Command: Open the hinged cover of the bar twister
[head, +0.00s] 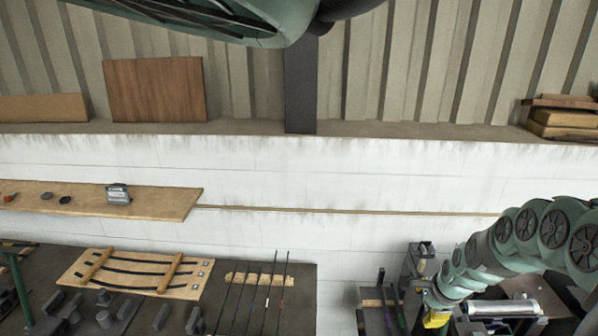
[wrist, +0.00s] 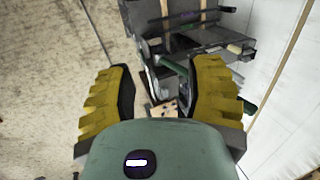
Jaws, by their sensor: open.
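My gripper (head: 437,318) shows at the lower right of the head view, with yellow at its end. In the wrist view, my gripper (wrist: 160,92) is open, its two ridged yellow fingers wide apart with nothing held between them. A dark grey machine, which looks like the bar twister (wrist: 190,38), lies beyond the fingertips. A green bar or handle (wrist: 173,68) shows between the fingers, apart from them as far as I can tell. In the head view, grey machine parts (head: 416,264) stand just left of my arm. I cannot make out the hinged cover clearly; my gripper and arm hide part of the machine.
A dark workbench (head: 298,310) at the lower left holds a wooden rack with curved bars (head: 130,272) and several thin rods (head: 262,296). A wooden shelf (head: 160,203) runs along the white wall. A shiny cylinder (head: 503,309) lies below my arm.

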